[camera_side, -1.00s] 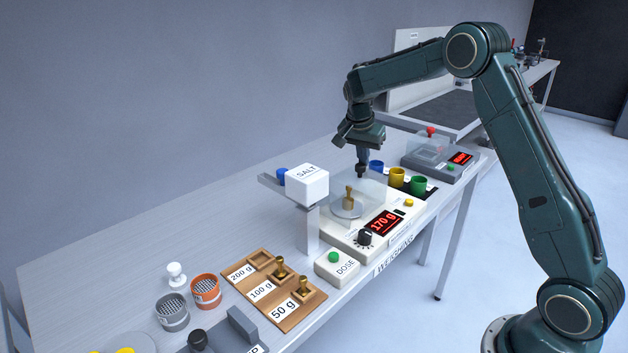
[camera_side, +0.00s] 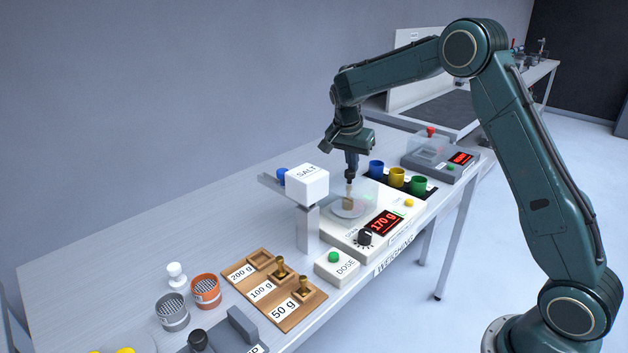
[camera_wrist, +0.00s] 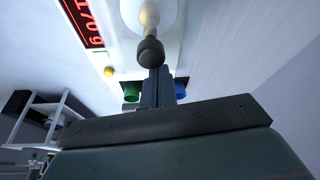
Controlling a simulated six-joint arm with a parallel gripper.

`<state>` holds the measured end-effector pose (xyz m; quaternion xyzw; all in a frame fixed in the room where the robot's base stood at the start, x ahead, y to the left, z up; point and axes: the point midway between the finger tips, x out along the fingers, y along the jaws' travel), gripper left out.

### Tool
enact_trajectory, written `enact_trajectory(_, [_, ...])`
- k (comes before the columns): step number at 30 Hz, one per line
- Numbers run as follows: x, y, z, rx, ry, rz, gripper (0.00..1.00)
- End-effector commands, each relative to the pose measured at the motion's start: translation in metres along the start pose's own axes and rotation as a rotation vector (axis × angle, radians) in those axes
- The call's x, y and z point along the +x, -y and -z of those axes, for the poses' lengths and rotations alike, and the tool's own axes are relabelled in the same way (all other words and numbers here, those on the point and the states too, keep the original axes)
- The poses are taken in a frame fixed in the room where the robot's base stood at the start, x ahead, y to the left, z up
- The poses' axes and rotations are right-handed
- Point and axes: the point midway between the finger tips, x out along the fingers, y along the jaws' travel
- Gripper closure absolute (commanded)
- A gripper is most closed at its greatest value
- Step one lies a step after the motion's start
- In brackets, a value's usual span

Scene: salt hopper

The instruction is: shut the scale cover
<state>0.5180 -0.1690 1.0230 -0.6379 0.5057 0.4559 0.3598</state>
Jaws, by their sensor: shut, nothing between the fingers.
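The white scale (camera_side: 340,238) stands on the bench with its red display (camera_side: 385,223) reading 170 g. Its clear cover (camera_side: 369,192) shows only as a faint see-through shape around the pan; how far it is open is hard to tell. A brass weight (camera_side: 348,204) stands on the round pan (camera_side: 340,213). My gripper (camera_side: 350,182) is shut and empty, pointing down just above the weight in the side view. In the wrist view, a dark round knob (camera_wrist: 150,51) shows beyond my shut fingers (camera_wrist: 157,88); I cannot tell whether they touch it.
The SALT hopper (camera_side: 307,183) stands close left of my gripper on a grey post. Blue, yellow and green cups (camera_side: 397,178) are behind the scale. The DOSE button box (camera_side: 336,267) and a wooden weight tray (camera_side: 266,292) are in front. A second device (camera_side: 441,160) stands farther back.

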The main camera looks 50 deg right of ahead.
Motion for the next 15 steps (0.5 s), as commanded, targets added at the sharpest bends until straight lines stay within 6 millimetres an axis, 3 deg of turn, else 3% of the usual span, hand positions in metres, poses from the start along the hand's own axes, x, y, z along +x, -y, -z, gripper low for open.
enact_trajectory(8, [0.01, -0.002, 0.037, 0.016, -0.01, 0.001, 1.0])
enact_trajectory(15, [-0.036, -0.001, 0.035, 0.015, -0.012, 0.004, 1.0])
